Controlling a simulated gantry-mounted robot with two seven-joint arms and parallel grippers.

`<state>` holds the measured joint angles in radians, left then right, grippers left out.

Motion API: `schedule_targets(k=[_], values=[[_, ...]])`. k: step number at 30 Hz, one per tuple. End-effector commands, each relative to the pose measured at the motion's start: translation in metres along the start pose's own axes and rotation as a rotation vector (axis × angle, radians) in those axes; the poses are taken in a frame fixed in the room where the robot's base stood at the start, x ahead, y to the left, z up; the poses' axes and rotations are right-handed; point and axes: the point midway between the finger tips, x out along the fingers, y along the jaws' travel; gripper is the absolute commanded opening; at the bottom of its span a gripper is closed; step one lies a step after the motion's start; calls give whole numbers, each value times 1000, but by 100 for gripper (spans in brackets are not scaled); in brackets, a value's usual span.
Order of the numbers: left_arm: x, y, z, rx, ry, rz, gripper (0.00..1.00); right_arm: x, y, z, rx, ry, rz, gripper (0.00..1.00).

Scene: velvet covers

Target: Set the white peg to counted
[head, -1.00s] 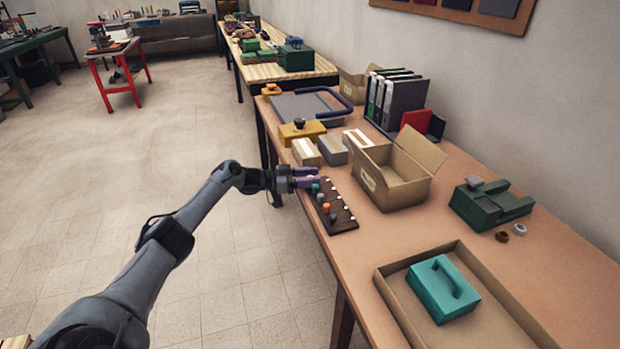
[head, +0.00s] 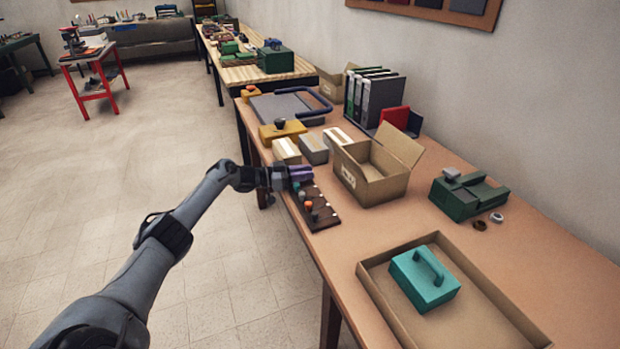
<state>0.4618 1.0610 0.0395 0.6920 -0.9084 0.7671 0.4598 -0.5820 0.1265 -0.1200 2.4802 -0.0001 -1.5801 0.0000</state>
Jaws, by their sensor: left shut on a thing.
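The dark brown pegboard (head: 327,222) lies near the left edge of the brown table. A teal peg, a grey peg, an orange peg (head: 308,204) and a dark peg stand in a row along its left side. Small pale spots run along its right side. My left gripper (head: 306,174), with purple fingers, is at the board's far end and is shut on a peg there. The fingers hide that peg, so I cannot tell its colour. I cannot make out the white peg elsewhere. My right gripper is not in view.
An open cardboard box (head: 369,184) stands right of the board. Small cartons (head: 313,149) stand just beyond it. A shallow tray (head: 483,306) holds a teal case (head: 424,281) nearer me. A green device (head: 467,197) sits at the right.

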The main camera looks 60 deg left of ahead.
Motion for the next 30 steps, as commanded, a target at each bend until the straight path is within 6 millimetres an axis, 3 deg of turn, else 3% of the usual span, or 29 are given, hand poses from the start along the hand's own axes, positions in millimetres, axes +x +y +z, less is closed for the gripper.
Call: schedule_targets(k=[8,9,12,23,30], values=[[-1,-1,0,0,-1,-2,0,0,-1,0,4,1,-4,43],[-1,-1,0,0,-1,-2,31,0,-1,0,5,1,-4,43],[-1,-1,0,0,-1,-2,44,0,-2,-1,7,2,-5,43],[-4,-1,0,0,-1,-3,44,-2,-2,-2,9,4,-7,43],[-28,-1,-2,0,-4,-4,44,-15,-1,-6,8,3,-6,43]])
